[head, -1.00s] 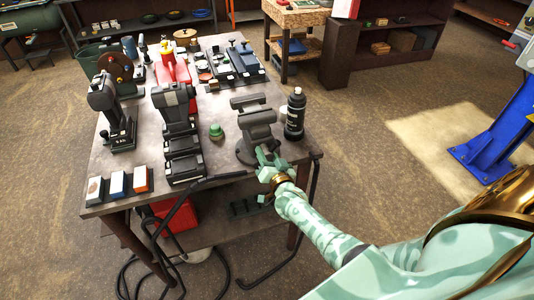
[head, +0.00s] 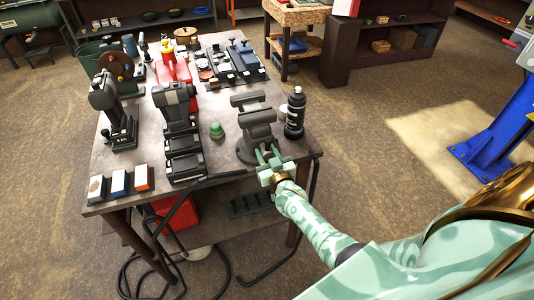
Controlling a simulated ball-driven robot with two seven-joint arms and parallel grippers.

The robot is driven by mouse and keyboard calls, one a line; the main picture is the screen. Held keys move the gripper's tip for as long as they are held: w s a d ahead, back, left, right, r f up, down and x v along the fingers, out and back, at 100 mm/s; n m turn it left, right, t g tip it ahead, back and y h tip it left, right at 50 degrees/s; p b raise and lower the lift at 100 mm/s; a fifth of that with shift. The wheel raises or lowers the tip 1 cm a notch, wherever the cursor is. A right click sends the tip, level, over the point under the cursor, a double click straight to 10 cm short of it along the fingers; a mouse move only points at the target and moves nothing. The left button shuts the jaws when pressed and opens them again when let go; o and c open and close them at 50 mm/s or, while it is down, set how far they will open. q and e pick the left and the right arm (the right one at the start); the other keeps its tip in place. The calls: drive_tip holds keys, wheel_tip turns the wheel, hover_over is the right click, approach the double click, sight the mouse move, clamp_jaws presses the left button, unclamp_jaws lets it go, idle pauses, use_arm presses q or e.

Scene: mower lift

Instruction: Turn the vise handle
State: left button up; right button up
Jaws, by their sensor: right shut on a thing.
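The grey vise (head: 258,122) stands on the right front part of the workbench (head: 226,185). Its upper jaw parts face up and its round base rests on the bench top. My right gripper (head: 267,154) is at the near side of the vise, where the handle sits. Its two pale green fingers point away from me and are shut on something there. The handle itself is mostly hidden by the fingers. My left gripper is not in the head view.
A black bottle (head: 295,113) stands close to the right of the vise. A green knob-like object (head: 216,131) and a black machine (head: 179,125) are to its left. Three sharpening stones (head: 118,183) lie at the front left. A black cable hangs below the bench edge.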

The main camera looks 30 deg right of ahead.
drive_tip(key=shift+f, duration=0.1)
drive_tip(key=o, duration=1)
drive_tip(key=s+a, duration=0.1)
drive_tip(key=s, duration=0.4)
drive_tip(key=s+a+p, duration=0.1)
drive_tip(key=s, duration=0.4)
drive_tip(key=s+a+p, duration=0.1)
drive_tip(key=s, duration=0.5)
drive_tip(key=shift+a, duration=0.15)
